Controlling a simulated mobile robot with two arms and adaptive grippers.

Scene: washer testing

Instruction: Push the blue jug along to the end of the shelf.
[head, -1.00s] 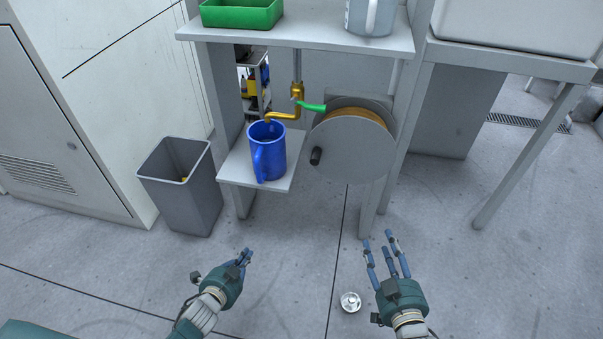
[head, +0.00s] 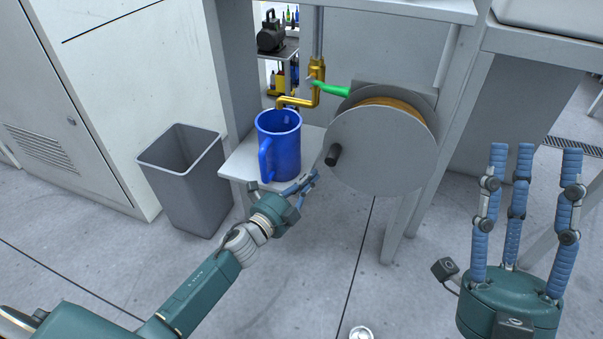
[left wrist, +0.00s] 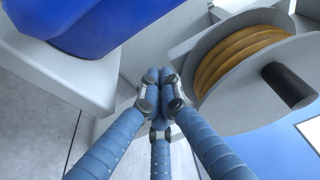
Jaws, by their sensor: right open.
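The blue jug (head: 279,148) stands upright on the small white shelf (head: 240,165), under the brass tap, with its handle towards me. It fills the top left of the left wrist view (left wrist: 100,22). My left gripper (head: 306,185) is at the shelf's front right, just right of and below the jug in the head view. Its fingers are drawn together with nothing between them, and they appear apart from the jug in the left wrist view (left wrist: 160,78). My right gripper (head: 527,155) is open and empty, fingers pointing up, well right of the shelf.
A hose reel (head: 378,148) with a black knob (head: 333,155) stands close right of the shelf. The brass tap (head: 313,85) hangs over the jug. A grey bin (head: 190,190) stands on the floor to the left. A worktop lies above.

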